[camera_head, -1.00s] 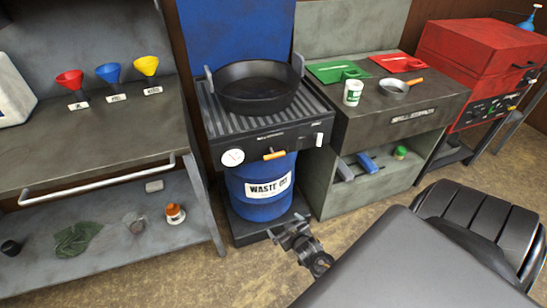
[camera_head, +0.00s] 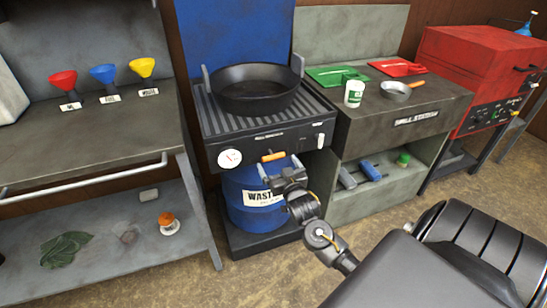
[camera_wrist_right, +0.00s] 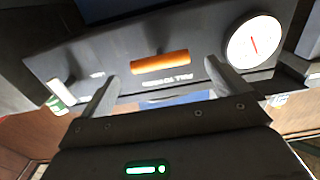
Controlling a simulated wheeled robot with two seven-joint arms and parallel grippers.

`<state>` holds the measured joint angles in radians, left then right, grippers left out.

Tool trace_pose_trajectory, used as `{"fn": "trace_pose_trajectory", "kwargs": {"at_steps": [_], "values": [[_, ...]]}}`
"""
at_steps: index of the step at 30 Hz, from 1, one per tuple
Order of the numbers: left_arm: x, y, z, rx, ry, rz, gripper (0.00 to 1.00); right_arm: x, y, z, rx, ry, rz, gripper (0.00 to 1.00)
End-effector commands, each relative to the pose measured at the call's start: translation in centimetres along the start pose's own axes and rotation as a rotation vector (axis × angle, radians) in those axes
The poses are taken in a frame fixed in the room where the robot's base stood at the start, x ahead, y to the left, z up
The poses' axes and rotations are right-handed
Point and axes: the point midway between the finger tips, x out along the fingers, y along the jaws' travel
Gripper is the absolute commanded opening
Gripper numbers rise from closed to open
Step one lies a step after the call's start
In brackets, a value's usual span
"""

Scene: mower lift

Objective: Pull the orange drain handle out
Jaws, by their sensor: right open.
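The orange drain handle (camera_head: 273,156) is on the front panel of the waste oil station (camera_head: 262,139), below the black pan. In the right wrist view the handle (camera_wrist_right: 160,62) lies between and beyond my two fingertips, with clear space on both sides. My right gripper (camera_head: 275,170) is open and empty, just in front of and below the handle. In the right wrist view my gripper (camera_wrist_right: 158,80) points at the panel, which looks tilted. I see no contact with the handle. My left gripper is not in view.
A white dial gauge (camera_head: 230,158) is left of the handle, and a white switch (camera_head: 320,140) is on the right. The black pan (camera_head: 255,88) sits on the ribbed top. The blue waste drum (camera_head: 238,190) stands below, behind my right arm.

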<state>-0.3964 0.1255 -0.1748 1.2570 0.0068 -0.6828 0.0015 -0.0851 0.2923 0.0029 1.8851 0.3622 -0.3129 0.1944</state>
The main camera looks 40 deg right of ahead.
Motion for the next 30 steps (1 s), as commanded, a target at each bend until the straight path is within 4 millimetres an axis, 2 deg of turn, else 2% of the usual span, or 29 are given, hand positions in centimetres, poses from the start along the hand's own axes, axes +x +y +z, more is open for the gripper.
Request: {"fn": "trace_pose_trajectory", "kwargs": {"at_steps": [3, 9, 21, 30], "values": [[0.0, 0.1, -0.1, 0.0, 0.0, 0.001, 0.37, 2.2, 0.0, 0.0, -0.002, 0.001, 0.0, 1.0], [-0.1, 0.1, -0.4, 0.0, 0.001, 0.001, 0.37, 4.4, 0.0, 0.1, -0.001, 0.0, -0.001, 1.0], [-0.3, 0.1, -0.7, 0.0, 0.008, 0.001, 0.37, 5.0, -0.1, 0.1, -0.001, -0.001, -0.001, 0.99], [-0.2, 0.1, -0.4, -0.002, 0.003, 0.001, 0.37, 5.0, -0.1, 0.1, -0.001, -0.001, -0.001, 0.59]]}}
